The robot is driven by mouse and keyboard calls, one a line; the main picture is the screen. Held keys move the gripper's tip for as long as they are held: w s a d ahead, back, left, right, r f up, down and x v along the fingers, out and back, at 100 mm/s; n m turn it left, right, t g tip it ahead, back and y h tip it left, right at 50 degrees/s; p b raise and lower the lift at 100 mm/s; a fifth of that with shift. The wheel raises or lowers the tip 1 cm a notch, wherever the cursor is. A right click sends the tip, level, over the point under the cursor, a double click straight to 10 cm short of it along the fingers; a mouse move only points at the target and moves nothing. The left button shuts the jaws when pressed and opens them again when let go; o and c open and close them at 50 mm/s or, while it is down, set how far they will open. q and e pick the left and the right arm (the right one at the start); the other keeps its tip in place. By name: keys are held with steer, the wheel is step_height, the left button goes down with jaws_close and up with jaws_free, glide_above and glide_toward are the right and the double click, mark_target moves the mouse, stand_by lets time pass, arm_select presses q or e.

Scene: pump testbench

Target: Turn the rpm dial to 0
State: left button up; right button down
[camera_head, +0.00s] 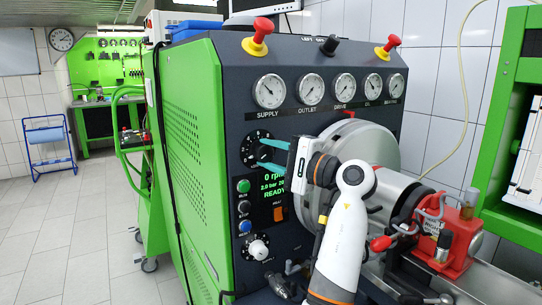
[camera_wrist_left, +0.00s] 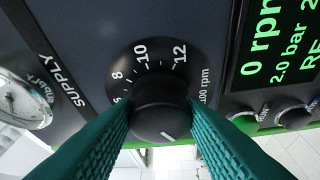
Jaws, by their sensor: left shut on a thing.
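The rpm dial (camera_head: 249,150) is a round black knob on a dark scale plate, on the front panel below the supply gauge. My left gripper (camera_head: 263,153) has its teal fingers shut on the knob, one on each side. In the left wrist view the knob (camera_wrist_left: 158,112) sits between the ribbed fingers, with a white mark pointing to the lower right. The green display (camera_head: 271,184) reads 0 rpm, 2.0 bar and READY. My right gripper is not in view.
Several gauges (camera_head: 269,91) line the panel top, with red emergency knobs (camera_head: 258,37) above. Green, black and blue buttons (camera_head: 244,206) and a white-topped knob (camera_head: 258,248) sit below the dial.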

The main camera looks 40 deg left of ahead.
arm_select(q)
steer(key=shift+f, duration=0.1)
steer(key=o, duration=1)
steer(key=shift+w+d, duration=0.1)
steer(key=shift+d, duration=0.5)
steer(key=w+d+b, duration=0.1)
steer(key=d+b, duration=0.1)
steer(key=d, duration=0.9)
steer(key=shift+f, duration=0.3)
steer(key=shift+a+f, duration=0.1)
